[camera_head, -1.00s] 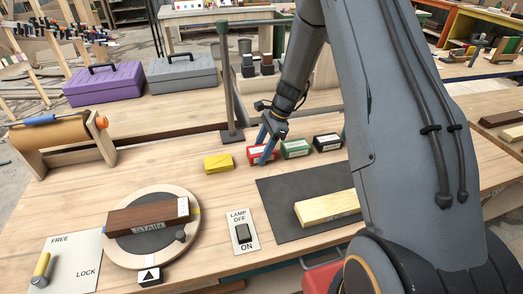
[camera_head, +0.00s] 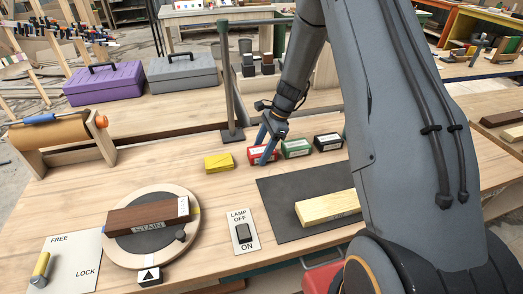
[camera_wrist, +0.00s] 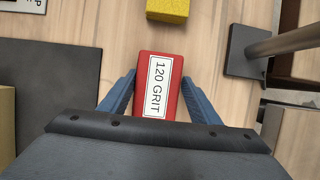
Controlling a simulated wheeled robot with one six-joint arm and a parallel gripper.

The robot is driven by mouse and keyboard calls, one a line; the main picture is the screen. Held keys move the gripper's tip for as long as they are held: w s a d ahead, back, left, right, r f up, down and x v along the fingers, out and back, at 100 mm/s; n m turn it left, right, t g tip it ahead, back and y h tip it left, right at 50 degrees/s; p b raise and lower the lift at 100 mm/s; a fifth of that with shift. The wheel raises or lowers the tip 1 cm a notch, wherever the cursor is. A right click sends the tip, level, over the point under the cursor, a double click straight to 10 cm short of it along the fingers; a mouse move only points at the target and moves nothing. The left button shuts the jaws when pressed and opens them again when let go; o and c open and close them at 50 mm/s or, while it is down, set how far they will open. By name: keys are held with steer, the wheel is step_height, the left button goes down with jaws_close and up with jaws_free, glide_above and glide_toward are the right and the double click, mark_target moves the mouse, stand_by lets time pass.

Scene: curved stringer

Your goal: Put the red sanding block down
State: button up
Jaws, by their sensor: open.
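The red sanding block (camera_wrist: 159,77), labelled "120 GRIT", lies on the wooden bench (camera_wrist: 83,69). It also shows in the head view (camera_head: 257,155), between the yellow block and the green block. My gripper (camera_wrist: 160,85) is open around the red block, with one blue finger on each side of it. In the wrist view, gaps show between the fingers and the block's sides. The block's near end is hidden by my gripper's body. In the head view my gripper (camera_head: 265,147) is low at the block and partly covers it.
A yellow block (camera_head: 219,162) is left of the red one. A green block (camera_head: 296,148) and a black block (camera_head: 327,142) stand to the right. A lamp post (camera_head: 230,90) rises behind. A dark mat (camera_head: 277,205) with a pale wood piece lies in front.

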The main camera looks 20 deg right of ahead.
steer(key=b+v, duration=0.1)
steer(key=v, duration=0.4)
steer(key=b+v, duration=0.1)
steer(key=v, duration=0.1)
steer(key=shift+s+r+b, duration=0.2)
steer(key=shift+s+b, duration=0.1)
steer(key=shift+s, duration=0.05)
steer(key=shift+s+d+r, duration=0.1)
steer(key=shift+s+r, duration=0.05)
steer(key=shift+r, duration=0.1)
steer(key=s+a+r+n+h, duration=0.1)
steer(key=s+r+n+h, duration=0.1)
steer(key=s+n, duration=0.7)
steer(key=s+a+r+n+t+h, duration=0.1)
steer(key=s+r+n+h, duration=0.1)
steer(key=s+n, duration=0.7)
steer(key=s+r, duration=0.1)
steer(key=s, duration=0.5)
steer(key=shift+s+a, duration=0.25)
steer(key=shift+a, duration=0.15)
steer(key=shift+o, duration=0.5)
steer(key=shift+w+r, duration=0.1)
